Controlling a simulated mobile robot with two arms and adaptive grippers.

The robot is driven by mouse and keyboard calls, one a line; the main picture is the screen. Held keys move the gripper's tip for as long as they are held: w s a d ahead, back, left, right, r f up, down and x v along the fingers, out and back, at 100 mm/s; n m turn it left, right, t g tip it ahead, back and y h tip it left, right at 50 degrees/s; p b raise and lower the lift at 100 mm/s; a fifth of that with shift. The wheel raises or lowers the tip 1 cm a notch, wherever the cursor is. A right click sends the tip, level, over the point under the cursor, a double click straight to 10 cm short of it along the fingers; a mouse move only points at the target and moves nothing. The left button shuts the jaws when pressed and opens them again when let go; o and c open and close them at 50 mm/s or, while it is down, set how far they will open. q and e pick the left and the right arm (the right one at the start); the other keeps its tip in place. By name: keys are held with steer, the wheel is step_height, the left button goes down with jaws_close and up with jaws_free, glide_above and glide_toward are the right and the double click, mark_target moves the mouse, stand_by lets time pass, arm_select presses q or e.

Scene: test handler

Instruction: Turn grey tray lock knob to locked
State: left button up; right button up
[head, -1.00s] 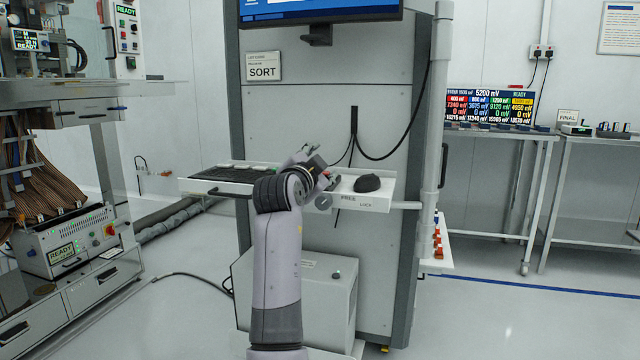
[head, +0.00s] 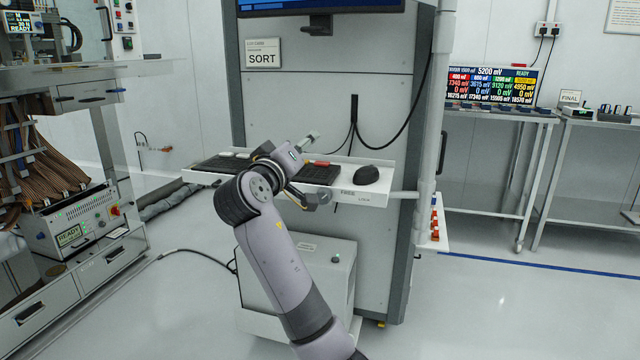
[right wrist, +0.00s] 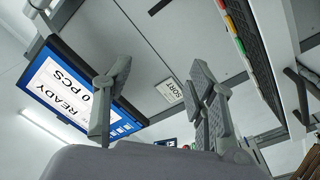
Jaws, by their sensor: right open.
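The grey tray lock knob (head: 324,198) sits on the front edge of the white tray (head: 376,192), just left of the FREE and LOCK labels. My right gripper partly covers it in the head view, so I cannot read its setting. My right gripper (head: 312,170) is open at the tray front, with one finger raised above the tray and the other low, close beside the knob. I cannot tell whether that finger touches it. In the right wrist view the gripper (right wrist: 160,75) has its fingers wide apart with nothing between them. My left gripper is not in view.
A black keyboard (head: 317,173) and a dark mouse (head: 366,175) lie on the tray. A monitor (head: 318,6) hangs above, and it also shows in the right wrist view (right wrist: 75,92). A grey box (head: 338,270) stands below. The floor to the right is clear.

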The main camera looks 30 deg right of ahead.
steer(key=a+f+n+p, duration=0.1)
steer(key=a+n+p, duration=0.2)
steer(key=n, duration=0.4)
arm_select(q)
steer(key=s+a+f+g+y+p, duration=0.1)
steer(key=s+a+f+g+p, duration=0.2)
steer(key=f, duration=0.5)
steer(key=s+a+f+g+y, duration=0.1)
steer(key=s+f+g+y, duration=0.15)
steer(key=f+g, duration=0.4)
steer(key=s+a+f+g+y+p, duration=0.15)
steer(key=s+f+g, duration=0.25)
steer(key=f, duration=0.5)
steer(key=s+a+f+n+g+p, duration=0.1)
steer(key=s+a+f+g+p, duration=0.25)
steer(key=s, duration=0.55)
arm_select(e)
steer(key=n+b, duration=0.1)
steer(key=n, duration=2.1)
glide_toward(322, 199)
steer(key=shift+y, duration=0.3)
steer(key=b+x, duration=0.3)
steer(key=x, duration=0.3)
steer(key=shift+w+d+r, duration=0.2)
steer(key=shift+d, duration=0.15)
steer(key=shift+x, duration=0.8)
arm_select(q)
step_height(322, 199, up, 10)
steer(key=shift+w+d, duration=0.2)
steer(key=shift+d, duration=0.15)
